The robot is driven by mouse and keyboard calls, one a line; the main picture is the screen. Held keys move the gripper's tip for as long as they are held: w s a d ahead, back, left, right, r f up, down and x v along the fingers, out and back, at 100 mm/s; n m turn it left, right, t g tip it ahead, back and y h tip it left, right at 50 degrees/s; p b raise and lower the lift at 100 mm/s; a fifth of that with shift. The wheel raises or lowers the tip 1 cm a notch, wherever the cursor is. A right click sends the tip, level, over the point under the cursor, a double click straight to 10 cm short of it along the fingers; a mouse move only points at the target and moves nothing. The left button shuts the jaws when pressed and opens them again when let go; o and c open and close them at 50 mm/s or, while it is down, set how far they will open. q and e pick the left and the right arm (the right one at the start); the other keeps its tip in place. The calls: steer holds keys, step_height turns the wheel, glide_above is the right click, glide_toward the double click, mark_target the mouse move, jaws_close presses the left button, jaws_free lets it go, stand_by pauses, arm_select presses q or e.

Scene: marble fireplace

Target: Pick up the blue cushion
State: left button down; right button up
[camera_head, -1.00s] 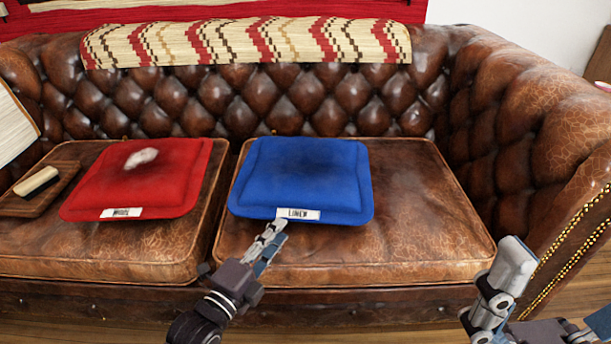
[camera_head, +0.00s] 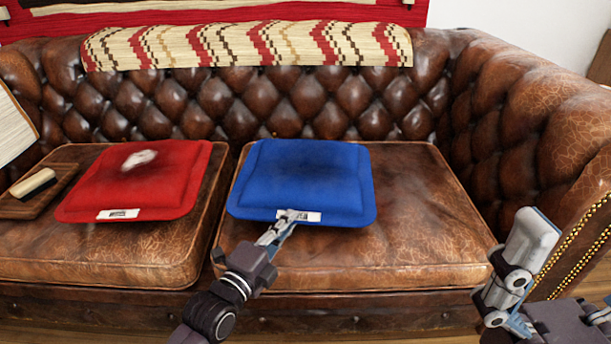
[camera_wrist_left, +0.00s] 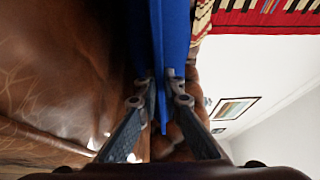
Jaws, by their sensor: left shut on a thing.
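The blue cushion (camera_head: 303,177) lies on the right seat of the brown leather sofa, with a white label on its front edge. My left gripper (camera_head: 288,220) is at that front edge, over the left part of the label. In the left wrist view the cushion (camera_wrist_left: 175,40) runs edge-on between the two fingers, and the left gripper (camera_wrist_left: 162,82) is shut on it. My right arm (camera_head: 515,265) shows at the lower right, apart from the cushion; its fingertips cannot be made out clearly.
A red cushion (camera_head: 140,182) with a whitish lump on it lies on the left seat. A brush (camera_head: 33,183) rests on a wooden board (camera_head: 62,182) at far left. A patterned woven throw (camera_head: 250,44) covers the backrest. The seat right of the blue cushion (camera_head: 425,210) is clear.

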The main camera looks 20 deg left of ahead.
arm_select(q)
steer(key=shift+r, duration=0.15)
stand_by(0.3)
steer(key=shift+r, duration=0.1)
